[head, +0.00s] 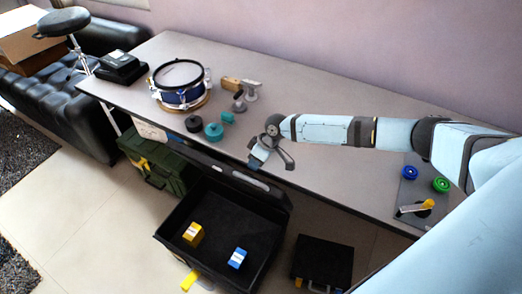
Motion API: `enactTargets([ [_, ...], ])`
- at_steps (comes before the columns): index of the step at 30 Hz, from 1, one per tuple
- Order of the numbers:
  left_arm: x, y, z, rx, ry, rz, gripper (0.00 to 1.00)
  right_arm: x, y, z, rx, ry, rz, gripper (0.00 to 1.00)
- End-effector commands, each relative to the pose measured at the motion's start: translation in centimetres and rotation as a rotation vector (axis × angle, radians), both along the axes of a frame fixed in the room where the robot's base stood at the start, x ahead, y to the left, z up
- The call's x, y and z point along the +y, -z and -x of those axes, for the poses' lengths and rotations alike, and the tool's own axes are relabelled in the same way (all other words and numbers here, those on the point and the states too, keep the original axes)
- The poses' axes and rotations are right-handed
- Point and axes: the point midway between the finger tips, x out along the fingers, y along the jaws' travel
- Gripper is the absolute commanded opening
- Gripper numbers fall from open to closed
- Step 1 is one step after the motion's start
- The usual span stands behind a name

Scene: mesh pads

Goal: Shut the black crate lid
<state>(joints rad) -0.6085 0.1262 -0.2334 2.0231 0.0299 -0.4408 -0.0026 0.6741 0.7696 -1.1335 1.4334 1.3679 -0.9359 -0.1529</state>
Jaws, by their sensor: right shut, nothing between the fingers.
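The black crate (168,226) stands open on the floor in front of the table. Its lid (208,164) is raised at the crate's back, close to the table's front edge. A yellow block (193,234) and a blue block (237,258) lie inside on the dark bottom. A yellow latch (189,281) shows at the crate's front. My right gripper (266,160) is shut and empty at the table's front edge, above the right part of the raised lid. I cannot tell whether it touches the lid. My left gripper is not in view.
The grey table (330,180) holds a blue drum (180,95), teal and dark weights and wooden-handled tools. A green crate (160,170) stands left of the black crate, and a smaller black case (323,260) stands to its right. Floor is clear at front left.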

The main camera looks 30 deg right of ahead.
Motion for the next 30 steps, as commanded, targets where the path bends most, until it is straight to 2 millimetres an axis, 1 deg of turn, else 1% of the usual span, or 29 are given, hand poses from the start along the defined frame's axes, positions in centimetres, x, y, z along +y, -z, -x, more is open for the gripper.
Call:
enactTargets([
  [1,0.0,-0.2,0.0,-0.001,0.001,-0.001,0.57,0.5,0.2,0.2,0.000,-0.001,0.000,0.00],
  [6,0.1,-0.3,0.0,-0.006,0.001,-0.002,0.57,1.2,0.9,0.7,-0.002,0.001,0.001,0.00],
  [18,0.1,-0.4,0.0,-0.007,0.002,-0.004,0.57,1.4,1.1,0.9,-0.002,0.001,0.001,0.00],
  [22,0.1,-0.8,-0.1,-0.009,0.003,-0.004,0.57,1.9,1.1,1.1,-0.006,0.000,0.010,0.00],
  [26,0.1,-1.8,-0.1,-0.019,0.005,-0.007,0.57,3.2,1.5,2.0,-0.019,-0.003,0.036,0.00],
  [30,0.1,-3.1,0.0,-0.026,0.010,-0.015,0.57,5.7,2.3,3.5,-0.049,-0.005,0.084,0.00],
])
